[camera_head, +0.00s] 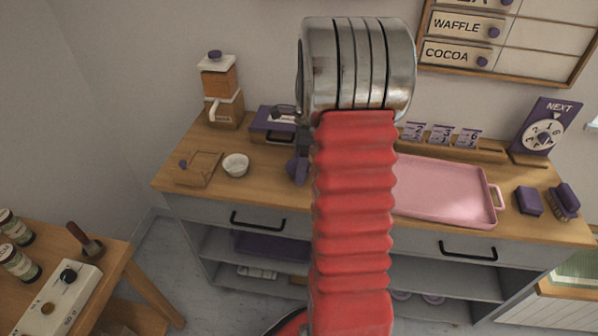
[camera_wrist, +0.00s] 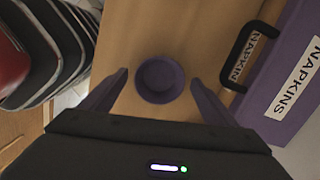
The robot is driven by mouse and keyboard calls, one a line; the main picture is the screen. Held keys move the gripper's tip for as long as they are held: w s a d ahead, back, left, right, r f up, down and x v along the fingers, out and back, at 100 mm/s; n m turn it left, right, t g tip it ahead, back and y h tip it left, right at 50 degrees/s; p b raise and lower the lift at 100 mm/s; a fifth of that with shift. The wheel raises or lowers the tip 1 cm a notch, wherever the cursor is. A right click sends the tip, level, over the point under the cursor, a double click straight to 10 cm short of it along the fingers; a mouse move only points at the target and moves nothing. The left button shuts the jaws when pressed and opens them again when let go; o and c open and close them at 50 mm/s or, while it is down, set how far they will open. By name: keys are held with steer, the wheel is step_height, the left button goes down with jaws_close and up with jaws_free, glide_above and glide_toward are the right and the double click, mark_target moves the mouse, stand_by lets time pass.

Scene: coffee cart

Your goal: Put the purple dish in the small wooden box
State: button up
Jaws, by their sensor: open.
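The purple dish (camera_wrist: 160,79) is small and round, and sits upright on the wooden counter in the wrist view. My gripper (camera_wrist: 159,77) is open, with one finger on each side of the dish in that view; I see a gap on both sides. I cannot tell how high the fingertips are above the counter. In the head view my arm covers the area, and I cannot clearly make out the dish; part of my gripper (camera_head: 297,168) shows left of the arm. The small wooden box (camera_head: 196,172) stands at the counter's left end, with a purple spot at its left side.
A white bowl (camera_head: 236,165) stands between the wooden box and my gripper. A purple napkin box (camera_wrist: 291,75) with a dark handle is close on the right in the wrist view. A grinder (camera_head: 221,92) stands behind the wooden box. A pink tray (camera_head: 440,190) lies to the right.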

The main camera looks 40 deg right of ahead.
steer(key=c, duration=1.2)
steer(key=shift+r, duration=0.1)
step_height(320, 180, up, 10)
stand_by(0.6)
